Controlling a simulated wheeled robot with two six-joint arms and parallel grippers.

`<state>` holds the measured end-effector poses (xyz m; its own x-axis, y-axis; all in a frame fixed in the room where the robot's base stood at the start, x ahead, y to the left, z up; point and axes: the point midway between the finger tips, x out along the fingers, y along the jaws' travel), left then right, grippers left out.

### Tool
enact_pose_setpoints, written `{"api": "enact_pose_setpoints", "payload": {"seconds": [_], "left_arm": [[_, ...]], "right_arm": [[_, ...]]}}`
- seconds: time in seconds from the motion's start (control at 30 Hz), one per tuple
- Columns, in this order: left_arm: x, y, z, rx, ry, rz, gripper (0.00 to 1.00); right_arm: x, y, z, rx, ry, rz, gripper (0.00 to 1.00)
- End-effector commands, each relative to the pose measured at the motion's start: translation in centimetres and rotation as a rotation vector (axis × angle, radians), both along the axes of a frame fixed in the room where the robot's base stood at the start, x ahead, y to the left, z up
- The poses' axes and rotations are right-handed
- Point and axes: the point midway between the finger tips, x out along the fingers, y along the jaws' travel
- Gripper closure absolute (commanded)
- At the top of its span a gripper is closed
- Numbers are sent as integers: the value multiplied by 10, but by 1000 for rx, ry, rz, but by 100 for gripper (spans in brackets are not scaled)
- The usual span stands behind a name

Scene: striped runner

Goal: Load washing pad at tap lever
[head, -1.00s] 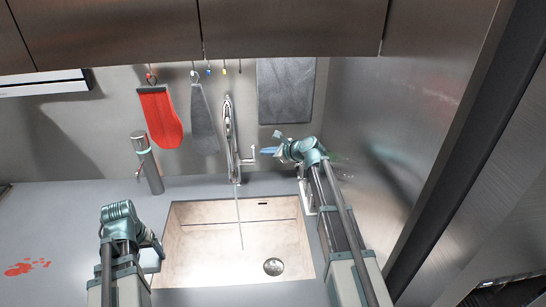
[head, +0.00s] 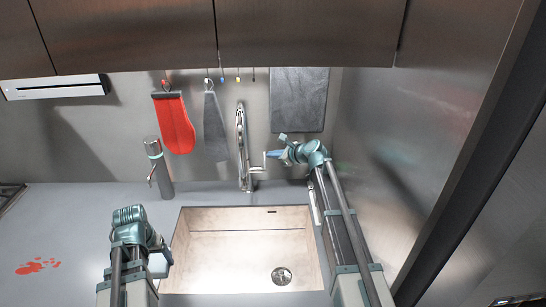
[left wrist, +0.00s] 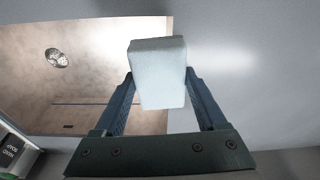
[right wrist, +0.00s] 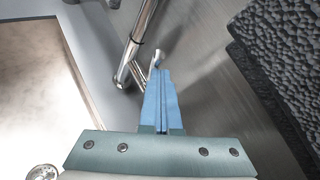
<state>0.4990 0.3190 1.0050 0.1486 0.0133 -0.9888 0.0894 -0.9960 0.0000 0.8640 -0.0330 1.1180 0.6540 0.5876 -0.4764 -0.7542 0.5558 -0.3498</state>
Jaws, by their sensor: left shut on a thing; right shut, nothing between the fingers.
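The washing pad (left wrist: 158,75), a pale block, is held between the fingers of my left gripper (left wrist: 158,85). In the head view my left gripper (head: 164,256) is over the left edge of the sink, and the pad is mostly hidden. The chrome tap (head: 242,150) stands behind the sink, with its lever (head: 258,168) on its right side. My right gripper (head: 272,154) is shut and empty beside the lever. In the right wrist view its fingertips (right wrist: 160,75) are close to the lever (right wrist: 158,56); contact is unclear. No water stream shows.
The sink (head: 235,218) is empty, with a drain (head: 281,276). Red spots (head: 38,266) mark the left counter. A grey bottle (head: 158,168) stands behind it. A red mitt (head: 174,122), grey cloth (head: 214,128) and dark board (head: 299,100) hang behind. A metal wall bounds the right.

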Motion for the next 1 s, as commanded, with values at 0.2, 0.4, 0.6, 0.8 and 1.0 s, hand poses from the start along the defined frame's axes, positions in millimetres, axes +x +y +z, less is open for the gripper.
{"api": "enact_pose_setpoints", "payload": {"seconds": [0.2,0.4,0.6,0.8,1.0], "left_arm": [[0,0,3,0,0,0,71],[0,0,12,0,0,0,71],[0,0,17,0,0,0,71],[0,0,18,0,0,0,71],[0,0,29,0,0,0,71]], "right_arm": [[0,0,3,0,1,1,100],[0,1,12,1,0,1,100],[0,1,17,2,0,1,100],[-1,1,18,4,0,1,100],[-11,-7,30,3,1,1,100]]}}
